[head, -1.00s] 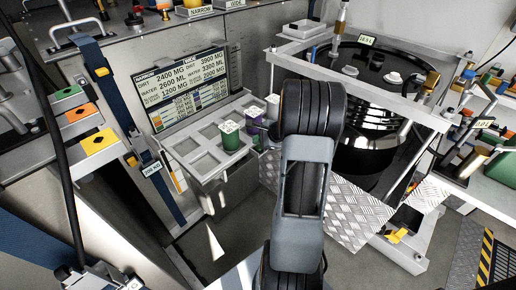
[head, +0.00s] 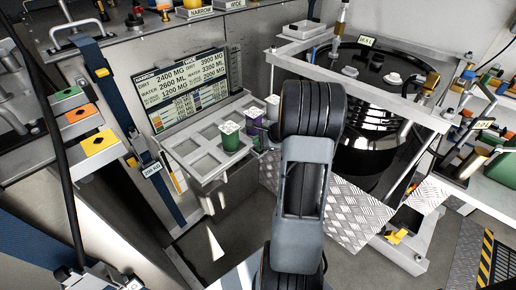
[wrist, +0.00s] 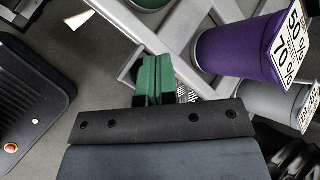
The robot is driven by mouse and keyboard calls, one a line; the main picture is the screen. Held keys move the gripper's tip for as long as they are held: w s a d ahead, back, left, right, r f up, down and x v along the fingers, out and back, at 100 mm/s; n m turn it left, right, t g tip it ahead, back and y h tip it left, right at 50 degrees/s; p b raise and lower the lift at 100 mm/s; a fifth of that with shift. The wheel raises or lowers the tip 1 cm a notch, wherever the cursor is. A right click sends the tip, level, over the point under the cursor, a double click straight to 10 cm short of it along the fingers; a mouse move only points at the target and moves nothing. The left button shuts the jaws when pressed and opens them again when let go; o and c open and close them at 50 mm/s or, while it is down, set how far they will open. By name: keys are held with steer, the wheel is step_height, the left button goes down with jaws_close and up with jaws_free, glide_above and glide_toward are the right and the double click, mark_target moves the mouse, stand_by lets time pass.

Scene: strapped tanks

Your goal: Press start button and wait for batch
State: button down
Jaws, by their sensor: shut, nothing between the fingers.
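My gripper (wrist: 156,80) shows in the wrist view with its green-padded fingers together and nothing between them. It is beside the metal rack, just left of a purple cup (wrist: 240,52) marked 50 % and 70 %. A grey cup (wrist: 268,98) is beyond the purple one, to the right. In the head view my arm hides most of the gripper. There the rack (head: 193,163) carries a green cup (head: 230,138) and a purple cup (head: 254,116) near my arm. I cannot make out a labelled start button in either view.
A screen (head: 187,88) behind the rack lists NARROW and WIDE amounts. A glossy black tank (head: 365,120) in a metal frame stands at right. Green, orange and yellow plates (head: 78,115) sit on brackets at left. Checkered metal plate (head: 340,205) lies below the tank.

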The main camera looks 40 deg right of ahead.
mark_target(258, 149)
steer(key=shift+f, duration=0.1)
stand_by(0.7)
steer(key=shift+f+b, duration=0.35)
steer(key=shift+b, duration=0.2)
steer(key=shift+f+b, duration=0.45)
steer(key=shift+b, duration=0.05)
stand_by(0.6)
steer(key=shift+r, duration=0.1)
stand_by(0.3)
steer(key=shift+r+p, duration=0.7)
steer(key=shift+r, duration=0.15)
steer(key=shift+r+p, duration=1.95)
steer(key=shift+r, duration=0.55)
